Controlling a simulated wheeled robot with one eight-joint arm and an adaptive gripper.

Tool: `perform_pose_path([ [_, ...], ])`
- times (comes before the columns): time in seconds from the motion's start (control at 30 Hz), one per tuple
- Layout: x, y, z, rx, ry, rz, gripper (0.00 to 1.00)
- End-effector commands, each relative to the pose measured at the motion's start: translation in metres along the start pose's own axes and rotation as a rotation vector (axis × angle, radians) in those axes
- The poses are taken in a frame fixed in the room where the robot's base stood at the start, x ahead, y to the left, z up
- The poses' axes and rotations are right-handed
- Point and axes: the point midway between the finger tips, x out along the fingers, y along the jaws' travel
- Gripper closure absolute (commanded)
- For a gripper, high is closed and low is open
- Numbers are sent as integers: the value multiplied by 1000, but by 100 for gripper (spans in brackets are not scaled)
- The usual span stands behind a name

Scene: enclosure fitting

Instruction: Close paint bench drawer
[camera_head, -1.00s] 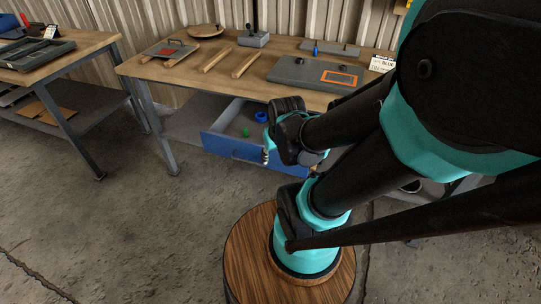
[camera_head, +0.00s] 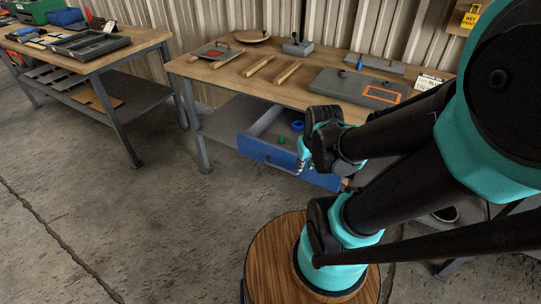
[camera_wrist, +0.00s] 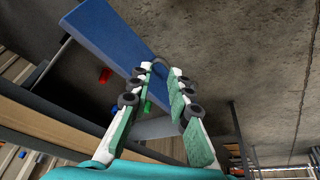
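The paint bench (camera_head: 225,78) has a wooden top and grey legs. Its blue-fronted drawer (camera_head: 262,152) is pulled out below the top, with a blue ring (camera_head: 297,126) and a small green thing (camera_head: 281,140) inside. My gripper (camera_head: 302,163) is at the drawer's front, and my arm hides part of the drawer's right side. In the wrist view the blue front panel (camera_wrist: 105,35) lies beyond my fingers. My gripper (camera_wrist: 162,68) is open there, with a dark curved handle (camera_wrist: 158,61) at its fingertips. Whether the fingers touch the handle is unclear.
A grey panel with an orange frame (camera_head: 345,86), wooden strips (camera_head: 287,72) and a grey block (camera_head: 298,47) lie on the bench top. A second bench (camera_head: 130,48) stands at the left. The concrete floor (camera_head: 130,215) before the benches is open.

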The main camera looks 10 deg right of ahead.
Motion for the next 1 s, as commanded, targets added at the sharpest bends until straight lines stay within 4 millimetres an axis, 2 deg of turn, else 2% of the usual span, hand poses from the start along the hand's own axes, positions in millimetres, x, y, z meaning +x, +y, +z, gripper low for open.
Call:
perform_pose_path([
  [0.03,0,-5,-11,-87,-8,-3,91],
  [0.1,1,-13,-28,-260,-27,-5,100],
  [0.27,7,-43,-73,-751,-76,-19,100],
  [0.47,21,-94,-121,-1372,-135,-52,100],
  [0.6,35,-138,-149,-1795,-172,-84,100],
  [0.8,52,-190,-169,-2244,-216,-129,100],
  [1.0,60,-209,-174,-2417,-234,-151,100],
])
